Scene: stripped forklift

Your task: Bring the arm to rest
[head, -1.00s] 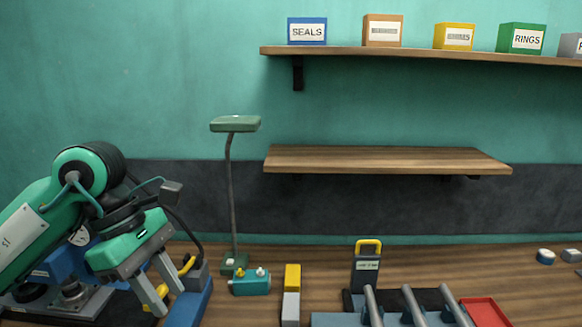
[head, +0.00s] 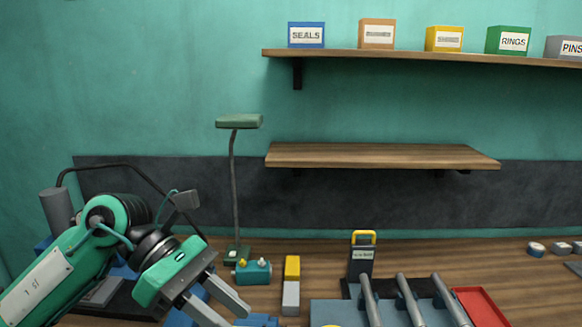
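My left arm comes in from the left, and its green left gripper (head: 232,312) points down and to the right. Its two grey fingers are apart, with nothing seen between them. The fingertips are near the bottom edge, in front of blue parts on the bench and left of the yellow and grey block (head: 291,284). The ends of the fingers lie close to the frame edge. My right gripper is not in view.
A green lamp (head: 239,122) and a small teal box with knobs (head: 253,271) stand behind the gripper. Grey rods on a blue fixture (head: 340,313), a yellow-handled block (head: 361,262) and a red tray (head: 482,308) are to the right. Wooden shelves (head: 380,156) hang above.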

